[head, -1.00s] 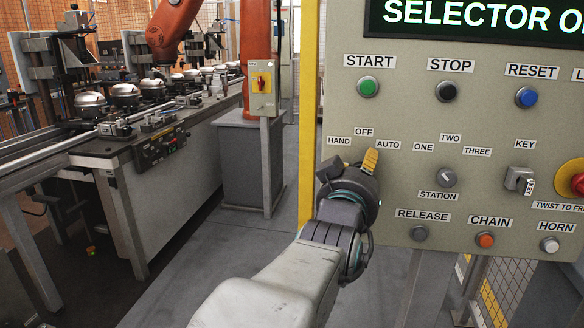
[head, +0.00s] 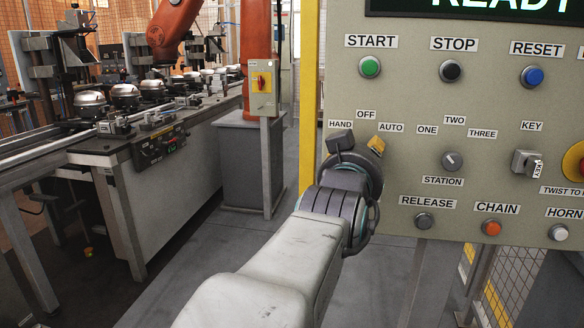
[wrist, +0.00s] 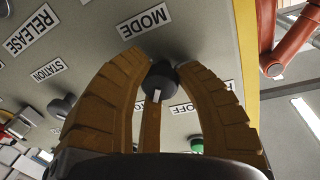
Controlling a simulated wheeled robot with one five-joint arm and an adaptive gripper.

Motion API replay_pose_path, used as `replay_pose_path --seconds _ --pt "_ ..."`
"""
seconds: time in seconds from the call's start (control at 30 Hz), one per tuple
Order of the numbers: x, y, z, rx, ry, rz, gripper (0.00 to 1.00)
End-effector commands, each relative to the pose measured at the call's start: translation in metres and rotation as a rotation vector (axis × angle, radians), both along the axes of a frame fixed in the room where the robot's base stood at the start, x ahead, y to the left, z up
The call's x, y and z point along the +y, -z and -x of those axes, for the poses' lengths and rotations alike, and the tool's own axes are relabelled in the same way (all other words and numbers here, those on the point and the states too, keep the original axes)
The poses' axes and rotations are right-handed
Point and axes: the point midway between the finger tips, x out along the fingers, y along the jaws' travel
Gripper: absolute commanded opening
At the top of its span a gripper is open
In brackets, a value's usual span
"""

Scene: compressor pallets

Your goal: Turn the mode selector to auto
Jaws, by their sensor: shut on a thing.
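The mode selector shows in the wrist view as a dark round knob (wrist: 161,80) with a pale mark, on the grey panel between the MODE and OFF labels. My gripper (wrist: 163,66) has its ridged brown fingers on both sides of the knob, shut on it. In the head view my gripper (head: 358,145) is at the panel's left part, just below the HAND, OFF and AUTO labels (head: 390,127). It hides the knob there. I cannot tell for sure which label the knob's mark points at.
The panel's display (head: 480,5) reads READY. The station selector (head: 452,161), key switch (head: 525,162), chain button (head: 491,228) and release button (head: 424,220) are to the right of my gripper. A yellow post (head: 308,95) stands along the panel's left edge.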

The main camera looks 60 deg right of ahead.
Motion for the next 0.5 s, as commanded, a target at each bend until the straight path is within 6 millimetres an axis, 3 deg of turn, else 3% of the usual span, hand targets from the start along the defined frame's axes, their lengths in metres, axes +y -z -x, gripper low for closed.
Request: replay_pose_path --seconds 0.5 --pt "0.0016 -0.0055 -0.0004 -0.031 -0.001 0.002 0.0"
